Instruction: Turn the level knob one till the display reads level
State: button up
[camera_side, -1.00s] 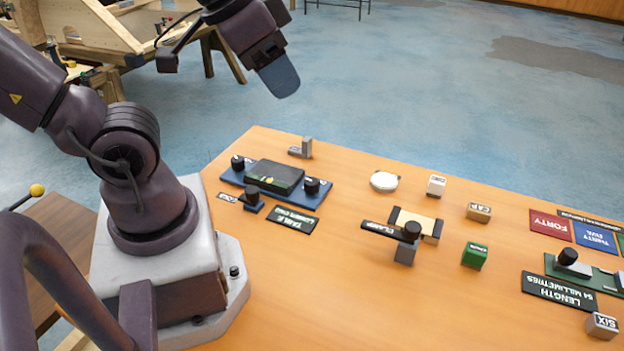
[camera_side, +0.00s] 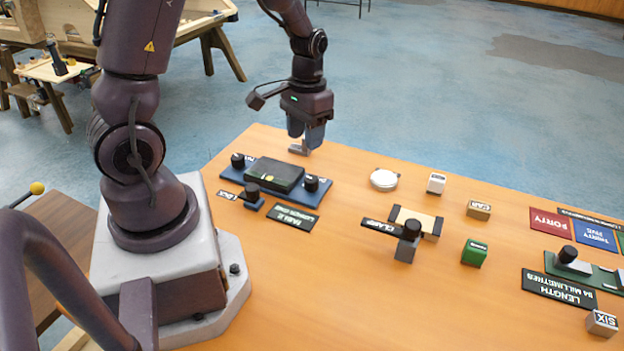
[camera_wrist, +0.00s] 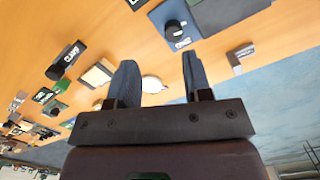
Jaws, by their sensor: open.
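A blue base (camera_side: 318,196) on the table carries a dark display box (camera_side: 274,175) with a small yellow-green spot on its front face. A black round knob (camera_side: 237,160) stands at the base's left end and another black knob (camera_side: 311,183) at its right end. Their labels are too small to read. The wrist view shows one knob (camera_wrist: 172,28) and part of the display box (camera_wrist: 222,12). My gripper (camera_side: 306,140) is open and empty, pointing down behind the base and above the table, touching neither knob. Its two fingers (camera_wrist: 158,75) are apart in the wrist view.
A small grey bracket (camera_side: 299,149) stands just behind the base, below my fingers. A separate black knob (camera_side: 251,192) and a dark label plate (camera_side: 292,217) sit in front. A white disc (camera_side: 384,179), a clamp (camera_side: 408,235) and several blocks lie to the right.

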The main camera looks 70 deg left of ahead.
aim_at(312, 178)
jog(key=shift+m+t, duration=0.3)
jog(key=shift+m, duration=0.1)
jog(key=f, duration=0.4)
jog(key=w+a+f, duration=0.1)
jog(key=f, duration=0.4)
jog(key=w+a+f, duration=0.1)
jog(key=f, duration=0.4)
jog(key=shift+w+a+f, duration=0.15)
jog(key=shift+f, duration=0.05)
jog(key=c, duration=0.7)
jog(key=shift+o, duration=0.2)
jog(key=shift+n, duration=1.7)
jog(key=o, duration=0.7)
jog(key=shift+c, duration=0.2)
